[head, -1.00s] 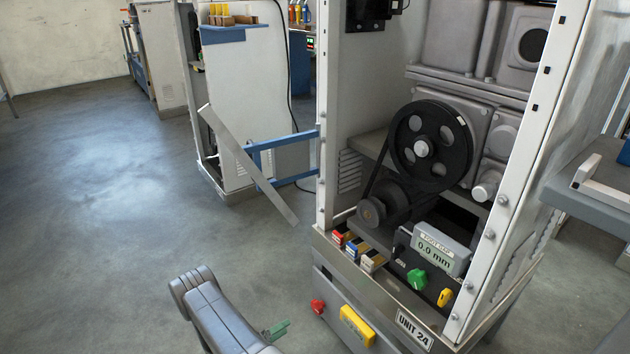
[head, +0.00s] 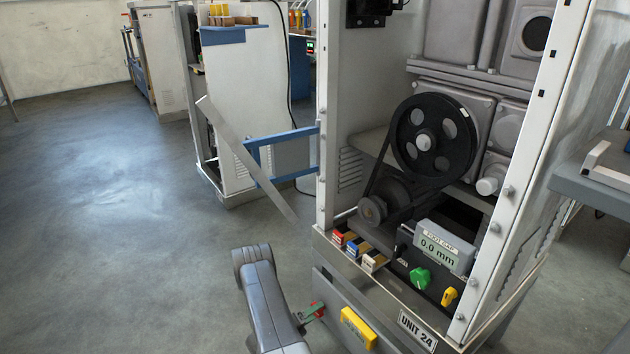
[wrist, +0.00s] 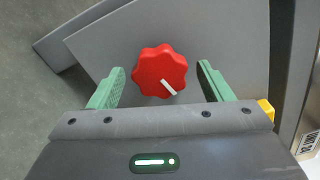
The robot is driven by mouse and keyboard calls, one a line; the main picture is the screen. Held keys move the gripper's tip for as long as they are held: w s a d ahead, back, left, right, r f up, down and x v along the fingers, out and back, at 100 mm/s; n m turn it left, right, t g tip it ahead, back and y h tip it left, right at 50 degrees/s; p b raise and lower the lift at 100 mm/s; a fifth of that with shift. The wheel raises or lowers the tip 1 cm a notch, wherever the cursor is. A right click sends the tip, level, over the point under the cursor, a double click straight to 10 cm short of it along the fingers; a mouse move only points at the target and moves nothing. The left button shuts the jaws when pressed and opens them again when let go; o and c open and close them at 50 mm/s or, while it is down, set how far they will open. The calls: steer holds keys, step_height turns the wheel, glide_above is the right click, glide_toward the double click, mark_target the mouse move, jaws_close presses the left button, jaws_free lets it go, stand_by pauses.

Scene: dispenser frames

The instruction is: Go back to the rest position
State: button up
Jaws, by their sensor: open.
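My gripper (wrist: 160,88) is open in the wrist view, its two green fingers standing apart on either side of a red knob (wrist: 160,72) with a white mark. Clear gaps show between the knob and both fingers. In the head view my gripper (head: 314,311) is at the lower front of the machine marked UNIT 24, partly hidden by my grey arm.
A yellow block (head: 357,328) sits right of the knob on the machine front. Open floor (head: 110,230) lies to the left.

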steer(key=m, duration=1.4)
steer(key=shift+a+m, duration=0.1)
steer(key=shift+m, duration=0.3)
stand_by(0.4)
